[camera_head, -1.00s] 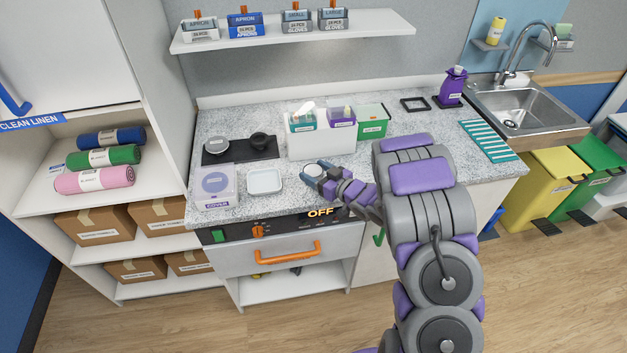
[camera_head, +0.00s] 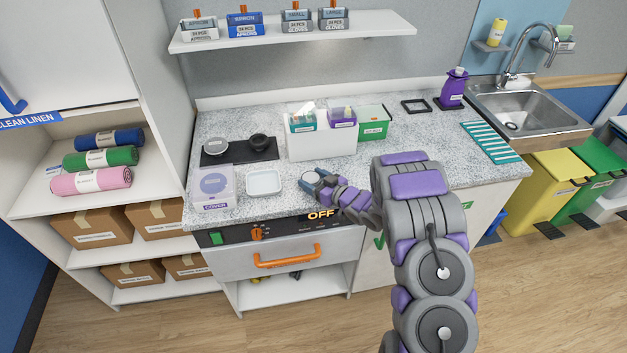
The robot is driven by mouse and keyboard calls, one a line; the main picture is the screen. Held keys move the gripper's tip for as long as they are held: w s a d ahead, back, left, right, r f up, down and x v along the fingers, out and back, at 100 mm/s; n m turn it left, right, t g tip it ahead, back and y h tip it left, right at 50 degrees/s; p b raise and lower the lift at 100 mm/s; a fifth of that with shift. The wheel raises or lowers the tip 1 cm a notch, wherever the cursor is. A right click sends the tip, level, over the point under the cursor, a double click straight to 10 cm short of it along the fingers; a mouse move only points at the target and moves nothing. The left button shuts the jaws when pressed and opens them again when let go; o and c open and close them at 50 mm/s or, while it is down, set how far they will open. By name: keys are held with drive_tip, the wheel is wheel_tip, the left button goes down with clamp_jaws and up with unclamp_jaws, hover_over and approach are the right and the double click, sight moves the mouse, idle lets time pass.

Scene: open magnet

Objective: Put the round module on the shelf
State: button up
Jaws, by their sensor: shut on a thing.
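My gripper (camera_head: 312,183) is low over the front of the speckled counter, right of the white square tray. Its dark blue jaws are shut on a small, pale, round piece (camera_head: 308,187), which looks like the round module. The jaws hide part of it, and I cannot tell if it touches the counter. The white wall shelf (camera_head: 375,26) is above the back of the counter. It carries several boxes along its left and middle, and its right end is bare.
The white tray (camera_head: 264,195) and a clear box marked COVER (camera_head: 213,188) lie left of my gripper. A black mat (camera_head: 240,158) holds a silver disc and a black knob. A white organiser (camera_head: 322,146) with bins stands behind my gripper. The counter's right middle is clear.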

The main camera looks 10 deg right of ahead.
drive_tip(key=shift+f, duration=0.1)
drive_tip(key=o, duration=1.1)
drive_tip(key=shift+f+b, duration=0.2)
drive_tip(key=shift+b, duration=0.15)
